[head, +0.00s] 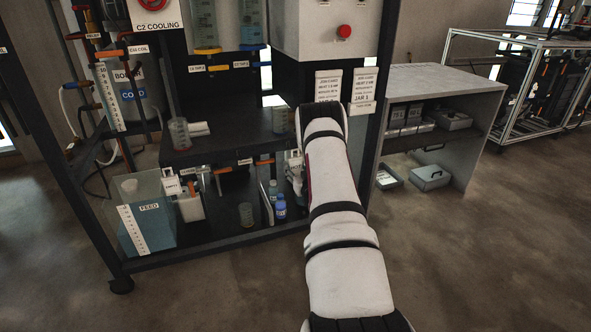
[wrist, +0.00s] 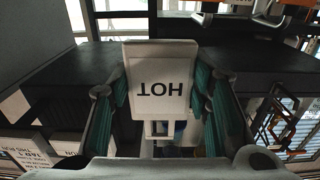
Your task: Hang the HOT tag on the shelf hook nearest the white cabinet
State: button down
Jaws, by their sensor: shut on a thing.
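The HOT tag (wrist: 163,62) is a white plate with black letters, upside down in the wrist view. My gripper (wrist: 159,92) is shut on it, with green-padded fingers at both sides. In the head view the tag (head: 296,163) is small, beside the end of my arm, which hides much of my gripper. The dark shelf (head: 232,145) is just beyond; it also shows in the wrist view (wrist: 255,68). A white cabinet with a red button (head: 310,35) is above the shelf at the right. I cannot make out the shelf hooks clearly.
Below the shelf stand a blue FEED tank (head: 147,232), a blue bottle (head: 281,207) and a beaker (head: 246,214). A dark rack post (head: 379,115) rises right of my arm. A pale side table (head: 425,82) stands farther right. The front floor is clear.

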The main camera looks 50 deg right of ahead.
aim_at(291, 164)
jog(key=shift+b+x, duration=2.15)
jog(key=shift+x, duration=0.6)
jog(key=shift+f+b, duration=0.7)
jog(key=shift+b, duration=0.4)
jog(key=c, duration=0.8)
grip_release()
jog(key=shift+o, duration=0.2)
jog(key=shift+p+v, duration=0.45)
jog(key=shift+v, duration=3.05)
jog(key=v, duration=1.2)
